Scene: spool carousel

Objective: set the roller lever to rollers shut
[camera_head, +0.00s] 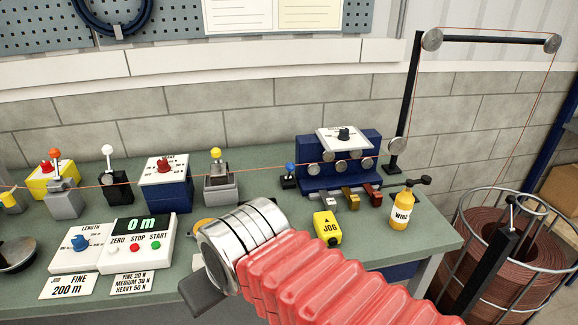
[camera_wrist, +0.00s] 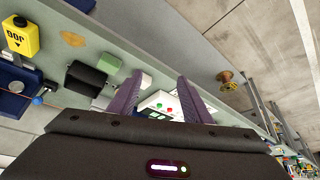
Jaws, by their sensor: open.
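A navy roller unit (camera_head: 314,178) with several silver rollers stands at the back right of the bench in the head view. A small lever with a blue knob (camera_head: 290,167) on a dark base stands just left of it; no label shows. Its blue knob also appears at the left in the wrist view (camera_wrist: 37,100). A white plate with a black knob (camera_head: 343,134) sits on top of the unit; its print is too small to read. My gripper (camera_wrist: 160,92) is open and empty, with two purple fingers apart. It is left of the roller unit, away from the blue-knobbed lever.
A yellow JOG box (camera_head: 327,229) and a yellow WIRE bottle (camera_head: 402,212) stand near the right front. A thin wire runs across the bench past several levers, including a yellow-knobbed one (camera_head: 216,155). A counter box (camera_head: 138,244) is at left.

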